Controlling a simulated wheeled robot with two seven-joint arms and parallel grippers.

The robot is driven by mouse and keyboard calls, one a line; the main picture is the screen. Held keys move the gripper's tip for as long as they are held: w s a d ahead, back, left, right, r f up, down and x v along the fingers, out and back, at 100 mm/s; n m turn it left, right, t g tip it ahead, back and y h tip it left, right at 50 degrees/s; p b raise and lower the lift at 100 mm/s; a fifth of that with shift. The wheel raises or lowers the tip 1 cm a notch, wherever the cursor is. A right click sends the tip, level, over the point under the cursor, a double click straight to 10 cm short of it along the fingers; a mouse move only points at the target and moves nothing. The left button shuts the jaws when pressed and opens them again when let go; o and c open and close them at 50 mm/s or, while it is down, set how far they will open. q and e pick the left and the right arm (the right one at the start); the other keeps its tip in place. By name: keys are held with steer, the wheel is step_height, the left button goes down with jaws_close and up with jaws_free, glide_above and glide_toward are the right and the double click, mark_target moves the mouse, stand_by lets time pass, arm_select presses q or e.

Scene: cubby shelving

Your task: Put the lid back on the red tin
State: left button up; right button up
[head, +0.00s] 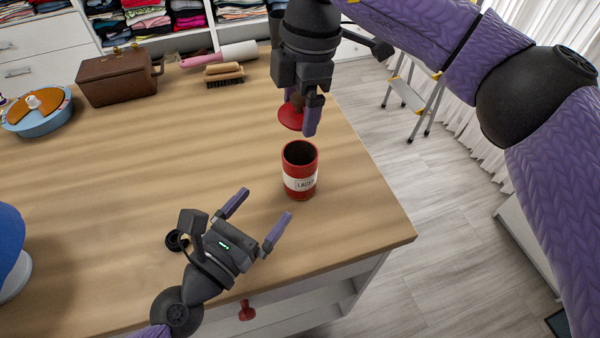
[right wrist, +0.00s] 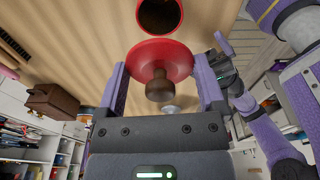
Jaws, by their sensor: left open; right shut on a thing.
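The red tin (head: 300,183) stands upright and open on the wooden table, with a white label reading "LAGER". Its open mouth also shows at the top of the right wrist view (right wrist: 160,14). My right gripper (head: 299,112) is shut on the red lid (head: 291,117) by its brown knob (right wrist: 159,86). It holds the lid above and slightly behind the tin, apart from it. My left gripper (head: 263,207) is open and empty, low over the table to the lower left of the tin, its fingers pointing toward the tin without touching it.
On the wooden table (head: 150,170) stand a brown case (head: 117,78), a brush (head: 224,74), a lint roller (head: 220,56) and a blue round box (head: 38,112). A blue object (head: 10,245) is at the left edge. The table's right edge is close to the tin. The table's middle is clear.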

mark_target(290, 174)
arm_select(q)
steer(key=x, duration=1.1)
jaws_close()
arm_select(e)
steer(key=shift+f, duration=2.5)
